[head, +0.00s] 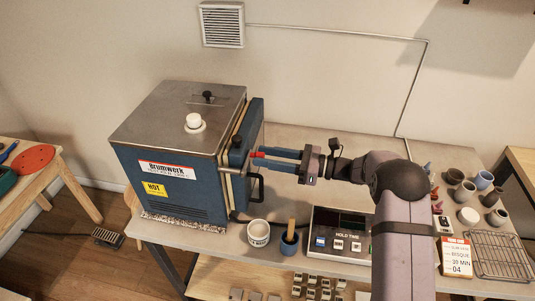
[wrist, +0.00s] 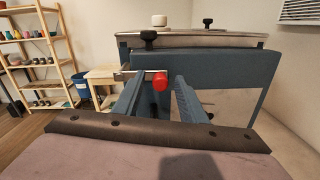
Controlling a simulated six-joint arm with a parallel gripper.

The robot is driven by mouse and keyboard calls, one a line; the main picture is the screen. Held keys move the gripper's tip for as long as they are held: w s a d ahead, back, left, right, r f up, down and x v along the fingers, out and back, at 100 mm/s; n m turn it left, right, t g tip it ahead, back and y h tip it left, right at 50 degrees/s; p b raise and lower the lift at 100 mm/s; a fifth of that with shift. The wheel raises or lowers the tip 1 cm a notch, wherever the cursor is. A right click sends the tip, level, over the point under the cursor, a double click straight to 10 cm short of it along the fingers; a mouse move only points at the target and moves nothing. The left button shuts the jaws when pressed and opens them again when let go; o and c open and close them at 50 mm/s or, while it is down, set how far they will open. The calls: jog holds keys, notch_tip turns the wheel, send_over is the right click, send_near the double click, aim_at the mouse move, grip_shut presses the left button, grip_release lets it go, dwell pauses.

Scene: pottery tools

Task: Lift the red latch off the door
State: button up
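The red latch end (head: 257,155) shows at the kiln door's outer face in the head view. In the wrist view the red latch (wrist: 160,81) is a rounded red grip on a thin metal bar that runs left across the door. My gripper (head: 260,158) points left at the door (head: 257,115), its two blue fingers by the latch. In the wrist view my gripper (wrist: 157,84) is open, with one finger on each side of the red grip and a gap visible to the right. I cannot tell whether the left finger touches it. The door looks shut.
The kiln (head: 175,165) carries a hot label and a white knob on top. Several small pots stand at the table's right end.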

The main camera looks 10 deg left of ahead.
grip_shut()
